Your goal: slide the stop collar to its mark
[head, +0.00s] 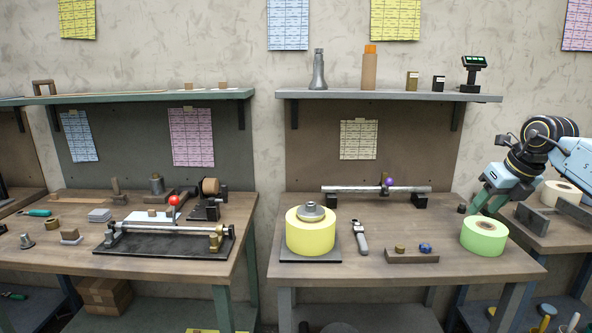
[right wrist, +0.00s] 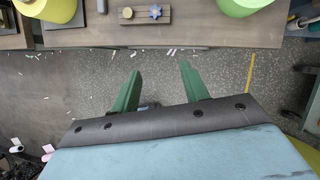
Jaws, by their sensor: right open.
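A silver rod (head: 345,189) lies across two dark supports at the back of the right bench. A small dark collar-like piece with a purple ball knob (head: 389,182) sits on it, right of the middle. No mark on the rod can be made out. Another rod (head: 160,230), on a black base on the left bench, has a red ball knob (head: 174,200) near it. My right gripper (head: 488,198) is open and empty, near the green roll and apart from the purple-knobbed piece. Its green fingers (right wrist: 160,68) show spread over the floor in the right wrist view. My left gripper is not in view.
A yellow roll (head: 310,236) stands on a dark plate, and a green roll (head: 484,238) at the bench's right. A grey handheld tool (head: 360,236) and a small block with two knobs (head: 411,257) lie between them. A shelf (head: 390,95) overhangs the back.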

